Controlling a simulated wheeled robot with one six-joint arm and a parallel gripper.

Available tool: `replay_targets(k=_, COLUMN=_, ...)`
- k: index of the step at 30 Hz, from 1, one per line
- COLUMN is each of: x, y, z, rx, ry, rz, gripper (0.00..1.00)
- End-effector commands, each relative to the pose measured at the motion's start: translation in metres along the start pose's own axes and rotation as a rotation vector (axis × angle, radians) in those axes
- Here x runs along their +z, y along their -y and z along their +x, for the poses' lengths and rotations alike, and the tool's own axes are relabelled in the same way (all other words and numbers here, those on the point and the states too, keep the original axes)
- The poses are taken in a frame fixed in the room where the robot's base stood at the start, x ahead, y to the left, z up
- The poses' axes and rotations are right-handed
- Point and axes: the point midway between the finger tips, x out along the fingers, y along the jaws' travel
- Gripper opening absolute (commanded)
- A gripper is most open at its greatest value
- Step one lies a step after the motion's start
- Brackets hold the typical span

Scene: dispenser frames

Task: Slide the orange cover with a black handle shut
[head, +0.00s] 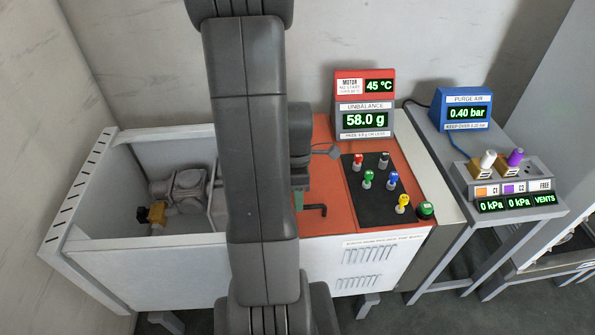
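The orange cover (337,222) lies on the right part of a white machine housing; its left edge is hidden behind my arm. The left part of the housing is an open bay (130,215) with grey machinery (187,190) and a brass-coloured fitting (152,214) inside.
A black panel with several coloured knobs (383,190) sits right of the handle. Behind it stands a red display unit (364,105) reading 58.0 g and 45 °C. A side table at right holds a blue purge-air gauge (466,110) and a vent box (512,185).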

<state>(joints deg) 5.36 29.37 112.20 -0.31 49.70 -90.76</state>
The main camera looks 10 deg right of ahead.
Motion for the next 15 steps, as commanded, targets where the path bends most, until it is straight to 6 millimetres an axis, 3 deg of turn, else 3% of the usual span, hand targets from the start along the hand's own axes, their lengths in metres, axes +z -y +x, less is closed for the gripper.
replay_targets(k=9, x=0.001, y=-0.001, z=-0.072, rx=0.008, ry=0.001, rz=0.001, gripper=0.34)
replay_targets(k=15, x=0.001, y=-0.001, z=-0.107, rx=0.005, ry=0.001, rz=0.001, gripper=0.34)
